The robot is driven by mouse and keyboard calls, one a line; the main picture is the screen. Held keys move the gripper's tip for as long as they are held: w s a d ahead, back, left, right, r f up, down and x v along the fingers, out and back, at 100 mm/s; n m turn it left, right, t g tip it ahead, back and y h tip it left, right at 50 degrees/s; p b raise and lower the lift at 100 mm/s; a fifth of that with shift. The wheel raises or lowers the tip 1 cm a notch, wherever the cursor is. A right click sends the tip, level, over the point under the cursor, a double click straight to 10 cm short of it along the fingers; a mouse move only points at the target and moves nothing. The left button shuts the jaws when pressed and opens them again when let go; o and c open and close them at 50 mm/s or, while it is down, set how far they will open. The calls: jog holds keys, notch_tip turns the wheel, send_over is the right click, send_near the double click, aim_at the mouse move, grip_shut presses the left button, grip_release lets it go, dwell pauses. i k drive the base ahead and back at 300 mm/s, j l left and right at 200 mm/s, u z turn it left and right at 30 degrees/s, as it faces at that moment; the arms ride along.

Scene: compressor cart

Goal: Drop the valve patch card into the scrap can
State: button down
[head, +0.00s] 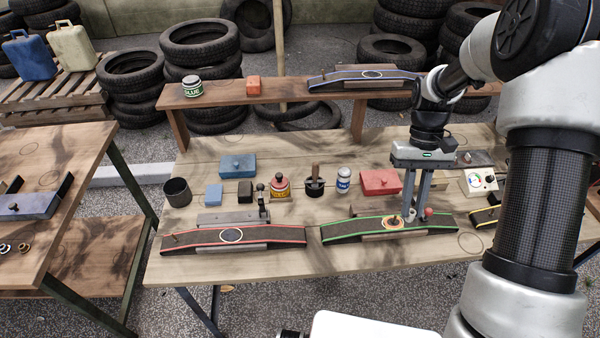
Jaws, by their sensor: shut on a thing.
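My gripper (416,222) points down over the right part of a green-edged strip (345,231) on the workbench. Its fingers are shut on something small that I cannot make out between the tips. A small orange round piece with a dark valve-like stub (392,222) shows on the strip, just left of the fingertips; it may be the valve patch, but I cannot tell whether the fingers touch it. A red knob (428,212) is close to the right of the fingers. A dark open can (177,192), likely the scrap can, stands upright at the bench's left end.
A red-edged strip (270,236) lies in front. A raised shelf (285,90) crosses behind.

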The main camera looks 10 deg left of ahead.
aim_at(181, 204)
jog(key=j+u, duration=0.1)
jog(key=u, duration=0.3)
jog(key=j+u, duration=0.15)
jog(key=u, duration=0.25)
jog(key=j+u, duration=0.15)
jog(key=u, duration=0.25)
jog(key=j+u, duration=0.15)
jog(key=u, duration=0.25)
jog(key=i+j+z, duration=0.25)
jog(key=j, duration=0.15)
jog(key=i+j+z, duration=0.1)
jog(key=j+z, duration=0.15)
jog(key=j, duration=0.15)
jog(key=i+j+z, duration=0.1)
jog(key=j+z, duration=0.15)
jog(key=j, duration=0.2)
jog(key=i+j+z, duration=0.1)
jog(key=j+z, duration=0.15)
jog(key=j, duration=0.2)
